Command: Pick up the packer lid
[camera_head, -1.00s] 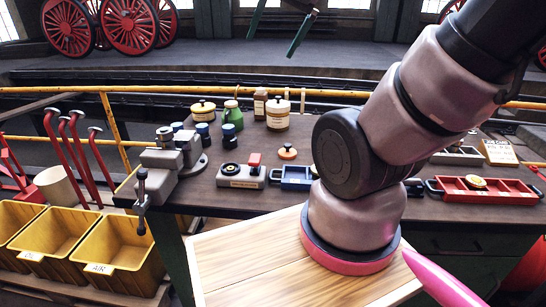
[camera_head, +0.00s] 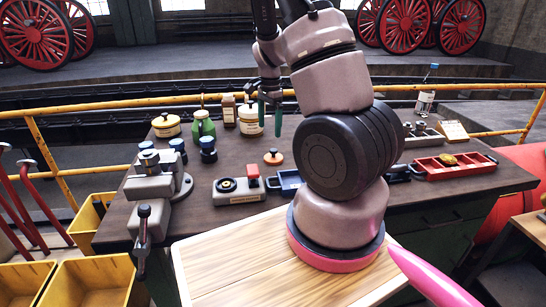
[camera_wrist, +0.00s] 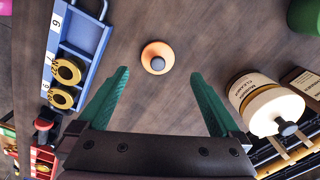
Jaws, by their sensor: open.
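A small orange round lid with a grey knob, seemingly the packer lid (camera_head: 273,157), lies flat on the dark workbench (camera_head: 235,215). In the wrist view the orange lid (camera_wrist: 149,50) is near the top middle, on bare bench. My gripper (camera_head: 266,132) has two green fingers and is over the bench near the lid, above it in the head view. In the wrist view my gripper (camera_wrist: 161,74) is open and empty. The lid shows just beyond the fingertips, roughly midway between them, and apart from them. Nothing hides it.
A white-lidded jar (camera_head: 250,120), green bottle (camera_head: 203,127) and yellow tin (camera_head: 166,126) stand behind the lid. A blue tray (camera_wrist: 75,50) lies left of it in the wrist view. A grey block with a red part (camera_head: 240,191) is in front. A vise (camera_head: 160,185) stands left.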

